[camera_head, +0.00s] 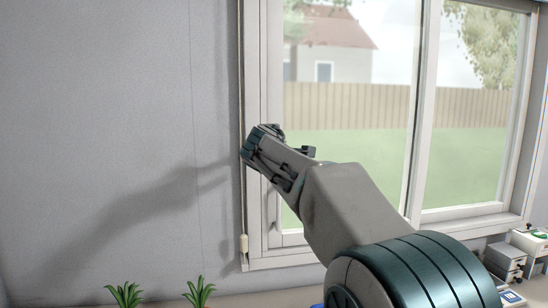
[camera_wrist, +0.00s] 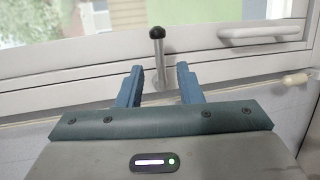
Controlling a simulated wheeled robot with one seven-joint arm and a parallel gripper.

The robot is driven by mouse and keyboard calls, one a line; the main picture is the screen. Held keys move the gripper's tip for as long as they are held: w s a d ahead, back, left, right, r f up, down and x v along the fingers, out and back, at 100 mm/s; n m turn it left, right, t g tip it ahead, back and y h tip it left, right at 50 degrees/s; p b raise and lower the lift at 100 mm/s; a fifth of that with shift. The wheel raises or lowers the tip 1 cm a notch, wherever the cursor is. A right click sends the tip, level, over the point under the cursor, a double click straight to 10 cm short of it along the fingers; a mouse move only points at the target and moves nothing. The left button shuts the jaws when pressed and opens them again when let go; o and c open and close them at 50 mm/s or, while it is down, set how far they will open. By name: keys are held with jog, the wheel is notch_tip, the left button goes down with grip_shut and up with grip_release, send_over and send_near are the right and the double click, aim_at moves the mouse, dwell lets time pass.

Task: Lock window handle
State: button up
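In the wrist view, a slim metal window handle (camera_wrist: 159,55) with a round black knob stands on the white window frame (camera_wrist: 215,65). My gripper (camera_wrist: 160,70) has its two blue fingers apart, one on each side of the handle's shaft. A gap shows between the shaft and each finger, and the knob lies beyond the fingertips. In the head view, my gripper (camera_head: 258,139) is at the left side of the window frame (camera_head: 274,70). It hides the knobbed handle there.
A white bar-shaped pull (camera_wrist: 260,34) is on the frame to the right in the wrist view. A cord with a pale toggle (camera_head: 244,243) hangs beside the frame. Plants (camera_head: 199,291) stand below, and small boxes (camera_head: 505,260) sit at the right. The left wall is bare.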

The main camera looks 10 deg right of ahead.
jog(key=shift+b+v, duration=0.5)
jog(key=shift+v, duration=1.9)
jog(key=s+d+f+m+g+y, duration=0.1)
jog(key=s+f+m+g, duration=0.4)
jog(key=s+f, duration=1.2)
jog(key=s+d+f+m+g+y, duration=0.1)
jog(key=s+f+m+g+y, duration=0.2)
jog(key=s+f, duration=1.5)
jog(key=m+g, duration=0.3)
jog(key=m, duration=0.4)
jog(key=shift+s+d+g, duration=0.15)
jog(key=shift+d+g, duration=0.1)
jog(key=shift+g, duration=0.05)
